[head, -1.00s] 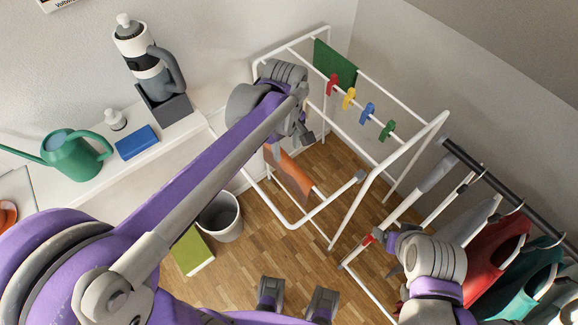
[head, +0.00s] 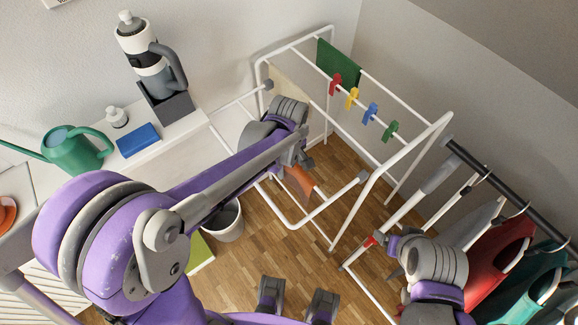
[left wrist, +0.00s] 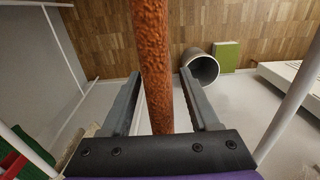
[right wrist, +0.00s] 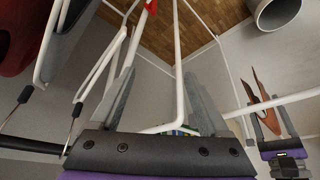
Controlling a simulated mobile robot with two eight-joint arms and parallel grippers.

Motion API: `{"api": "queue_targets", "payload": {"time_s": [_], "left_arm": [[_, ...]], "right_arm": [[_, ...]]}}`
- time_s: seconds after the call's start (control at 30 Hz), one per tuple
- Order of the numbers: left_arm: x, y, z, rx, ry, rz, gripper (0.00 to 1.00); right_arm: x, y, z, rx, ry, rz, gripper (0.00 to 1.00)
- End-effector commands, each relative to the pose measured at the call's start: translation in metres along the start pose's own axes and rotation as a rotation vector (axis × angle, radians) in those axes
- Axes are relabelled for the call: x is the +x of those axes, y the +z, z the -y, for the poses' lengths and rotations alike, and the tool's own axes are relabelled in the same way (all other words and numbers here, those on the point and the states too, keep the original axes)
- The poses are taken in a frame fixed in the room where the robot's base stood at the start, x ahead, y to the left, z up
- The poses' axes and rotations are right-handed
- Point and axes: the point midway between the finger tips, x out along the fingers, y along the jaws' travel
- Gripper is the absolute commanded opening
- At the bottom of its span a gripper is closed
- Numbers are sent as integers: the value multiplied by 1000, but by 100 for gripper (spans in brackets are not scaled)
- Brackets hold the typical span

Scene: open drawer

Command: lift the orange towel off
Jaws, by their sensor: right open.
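The orange towel (head: 300,184) hangs over a low rail of the white drying rack, partly hidden by my left wrist in the head view. In the left wrist view the towel (left wrist: 152,60) shows edge-on as a narrow strip between the two fingers of my left gripper (left wrist: 158,85). These fingers are open, with a gap on each side of the towel. The right wrist view also shows the towel (right wrist: 265,95) at the left gripper (right wrist: 268,112). My right gripper (right wrist: 162,95) is open and empty, beside the rack's near right side.
The white drying rack (head: 347,195) bears a green cloth (head: 338,67), a cream cloth (head: 288,88) and several coloured clips. A grey bin (head: 226,222) stands on the floor left of it. Clothes on hangers (head: 500,245) crowd the right. A shelf with a watering can (head: 75,152) lies left.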

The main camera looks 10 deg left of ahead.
Motion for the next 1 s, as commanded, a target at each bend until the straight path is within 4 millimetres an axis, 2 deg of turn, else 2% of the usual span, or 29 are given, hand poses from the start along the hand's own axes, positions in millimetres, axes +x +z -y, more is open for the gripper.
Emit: {"api": "queue_targets", "payload": {"time_s": [0.03, 0.07, 0.33, 0.77, 1.0], "left_arm": [[0, 0, 0, 0, 0, 0, 54], [0, 0, 0, 0, 0, 0, 49], [0, 0, 0, 0, 0, 0, 0], [-1, 0, 0, 0, 0, 0, 0], [-18, -6, -2, 0, 1, 0, 0]], "right_arm": [[0, 0, 0, 0, 0, 0, 79], [0, 0, 0, 0, 0, 0, 79], [0, 0, 0, 0, 0, 0, 79], [0, 0, 0, 0, 0, 0, 79], [-11, -9, 0, 0, 0, -6, 79]]}}
